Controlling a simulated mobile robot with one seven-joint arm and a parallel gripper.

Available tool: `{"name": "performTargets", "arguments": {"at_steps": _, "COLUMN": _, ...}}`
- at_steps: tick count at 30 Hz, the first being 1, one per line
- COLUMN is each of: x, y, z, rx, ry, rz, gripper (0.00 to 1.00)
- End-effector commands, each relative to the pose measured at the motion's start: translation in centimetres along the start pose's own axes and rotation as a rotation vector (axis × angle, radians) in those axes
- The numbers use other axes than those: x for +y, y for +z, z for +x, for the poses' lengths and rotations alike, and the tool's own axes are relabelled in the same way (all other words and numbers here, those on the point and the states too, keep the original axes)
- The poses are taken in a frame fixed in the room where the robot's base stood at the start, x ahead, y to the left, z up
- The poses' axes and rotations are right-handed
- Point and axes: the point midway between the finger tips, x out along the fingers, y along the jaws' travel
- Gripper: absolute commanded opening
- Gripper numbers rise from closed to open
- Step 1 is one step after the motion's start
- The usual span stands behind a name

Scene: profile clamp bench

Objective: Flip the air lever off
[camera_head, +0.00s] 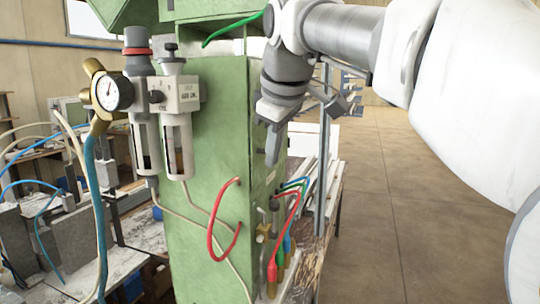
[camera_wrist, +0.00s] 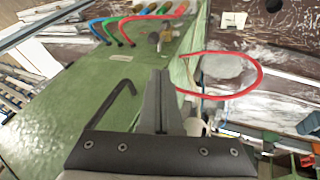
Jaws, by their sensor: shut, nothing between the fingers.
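My gripper (camera_head: 272,150) is shut and empty, pointing down in front of the green cabinet's (camera_head: 210,115) right side. In the wrist view its fingertips (camera_wrist: 157,74) are together over the green surface (camera_wrist: 75,95).
A red hose (camera_head: 222,255) loops from the cabinet and crosses the wrist view (camera_wrist: 255,85) right of my fingers. Several coloured hoses end in fittings near the brass part. The pressure gauge (camera_head: 114,93) and filter units (camera_head: 178,140) stand left. Open floor (camera_head: 385,215) lies right.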

Motion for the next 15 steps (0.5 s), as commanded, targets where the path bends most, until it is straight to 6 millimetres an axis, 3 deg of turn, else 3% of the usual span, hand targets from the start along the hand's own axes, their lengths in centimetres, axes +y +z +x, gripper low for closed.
{"name": "performTargets", "arguments": {"at_steps": 9, "x": -2.4, "y": 0.4, "z": -0.5, "rx": -0.001, "ry": -0.001, "rz": -0.001, "gripper": 0.0}}
{"name": "performTargets", "arguments": {"at_steps": 15, "x": -2.9, "y": 0.6, "z": -0.4, "rx": -0.001, "ry": -0.001, "rz": 0.001, "gripper": 0.0}}
